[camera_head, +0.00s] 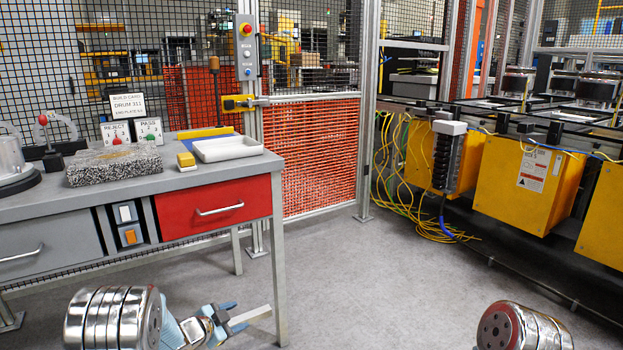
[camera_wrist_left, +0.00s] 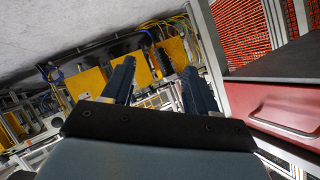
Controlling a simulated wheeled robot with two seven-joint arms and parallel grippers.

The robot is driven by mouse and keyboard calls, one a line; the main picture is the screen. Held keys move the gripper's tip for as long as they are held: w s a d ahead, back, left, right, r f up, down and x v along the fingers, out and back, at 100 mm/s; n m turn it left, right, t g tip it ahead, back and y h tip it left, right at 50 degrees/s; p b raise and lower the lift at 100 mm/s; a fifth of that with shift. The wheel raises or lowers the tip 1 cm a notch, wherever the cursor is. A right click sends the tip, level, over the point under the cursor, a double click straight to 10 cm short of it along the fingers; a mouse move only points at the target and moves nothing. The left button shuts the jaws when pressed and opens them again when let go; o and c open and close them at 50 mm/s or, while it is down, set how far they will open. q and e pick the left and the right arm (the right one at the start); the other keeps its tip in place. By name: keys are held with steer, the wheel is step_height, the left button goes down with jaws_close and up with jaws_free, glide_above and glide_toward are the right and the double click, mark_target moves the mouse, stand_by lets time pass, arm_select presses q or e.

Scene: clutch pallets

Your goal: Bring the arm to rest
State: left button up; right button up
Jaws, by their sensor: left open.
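My left arm comes in at the bottom left of the head view, with a silver ringed joint. Its left gripper (camera_head: 248,310) is low, in front of the workbench's right front leg and below the red drawer. In the left wrist view the gripper (camera_wrist_left: 158,68) shows two dark blue fingers spread wide apart, with nothing between them. The gripper is open and empty. A silver ringed joint of my right arm shows at the bottom right of the head view. My right gripper is not visible.
The grey workbench (camera_head: 60,205) with a red drawer (camera_head: 215,207) stands left, holding a speckled stone block (camera_head: 115,164) and a white tray (camera_head: 227,148). Yellow boxes (camera_head: 518,186) hang under a conveyor at right, with loose cables. The grey floor (camera_head: 400,290) between is clear.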

arm_select(q)
steer(key=s+d+f+n+g+y, duration=0.25)
steer(key=s+f+n, duration=0.25)
steer(key=s+f, duration=0.4)
steer(key=s+d+f+n+g+y, duration=0.1)
steer(key=s+d+f+n+g, duration=0.15)
steer(key=s+f+n, duration=0.5)
steer(key=s+d+f+n+g, duration=0.1)
steer(key=s+d+f+g, duration=0.1)
steer(key=s, duration=0.8)
steer(key=s+d+f+n+g+h, duration=0.1)
steer(key=s+d+f+g, duration=0.1)
steer(key=s, duration=0.9)
steer(key=shift+d+g, duration=0.65)
steer(key=shift+g, duration=0.15)
steer(key=shift+f, duration=0.1)
